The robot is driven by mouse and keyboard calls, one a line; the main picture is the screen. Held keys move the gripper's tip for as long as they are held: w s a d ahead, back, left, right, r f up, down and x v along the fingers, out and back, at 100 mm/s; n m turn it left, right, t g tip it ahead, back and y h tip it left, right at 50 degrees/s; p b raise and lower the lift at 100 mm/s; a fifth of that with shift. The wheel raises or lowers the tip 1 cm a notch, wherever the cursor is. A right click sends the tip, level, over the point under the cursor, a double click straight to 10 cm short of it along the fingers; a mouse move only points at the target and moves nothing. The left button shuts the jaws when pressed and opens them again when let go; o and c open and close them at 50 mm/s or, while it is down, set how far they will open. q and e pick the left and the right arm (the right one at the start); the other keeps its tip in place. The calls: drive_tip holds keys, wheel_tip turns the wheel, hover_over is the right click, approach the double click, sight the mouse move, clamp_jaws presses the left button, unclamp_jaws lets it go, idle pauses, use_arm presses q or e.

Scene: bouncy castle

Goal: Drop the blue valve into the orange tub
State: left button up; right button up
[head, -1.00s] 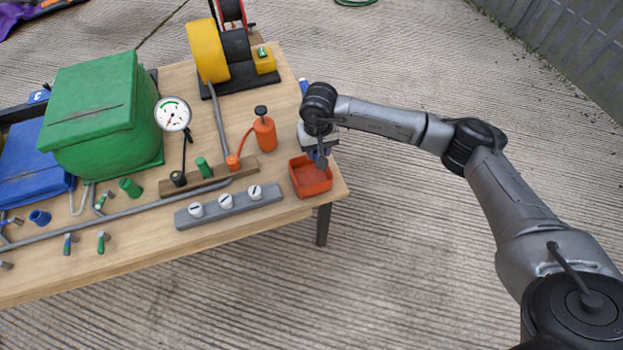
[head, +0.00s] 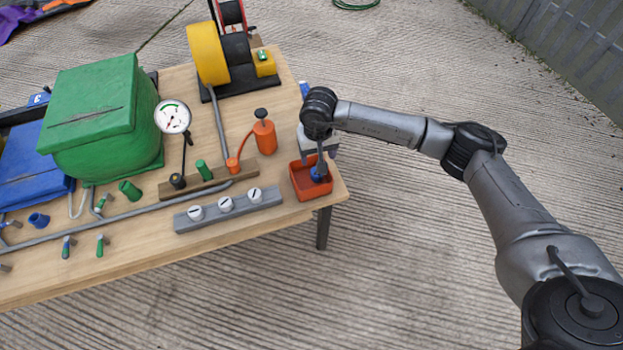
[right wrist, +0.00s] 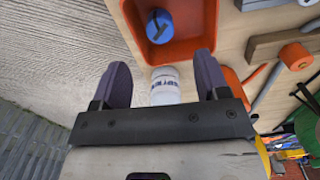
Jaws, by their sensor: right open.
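The orange tub (head: 300,188) stands at the right end of the wooden table. The blue valve (head: 318,174) lies inside it, partly hidden by a part of my right arm in the head view. In the right wrist view the blue valve (right wrist: 160,26) rests on the floor of the orange tub (right wrist: 190,52), apart from my fingers. My right gripper (right wrist: 160,75) is open and empty, its two dark purple fingers spread just off the tub's near edge. In the head view it is mostly hidden under my wrist. My left gripper is not in view.
A white bottle (right wrist: 165,88) with dark lettering shows between and beyond my fingers. An orange cylinder with a black knob (head: 264,136) and a grey bar with white knobs (head: 227,205) stand left of the tub. Open concrete floor lies right of the table.

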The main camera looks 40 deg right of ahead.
wheel_tip(320, 180, up, 14)
drive_tip(key=p, duration=0.3)
drive_tip(key=shift+f+p, duration=0.2)
drive_tip(key=shift+p, duration=0.15)
idle(0.4)
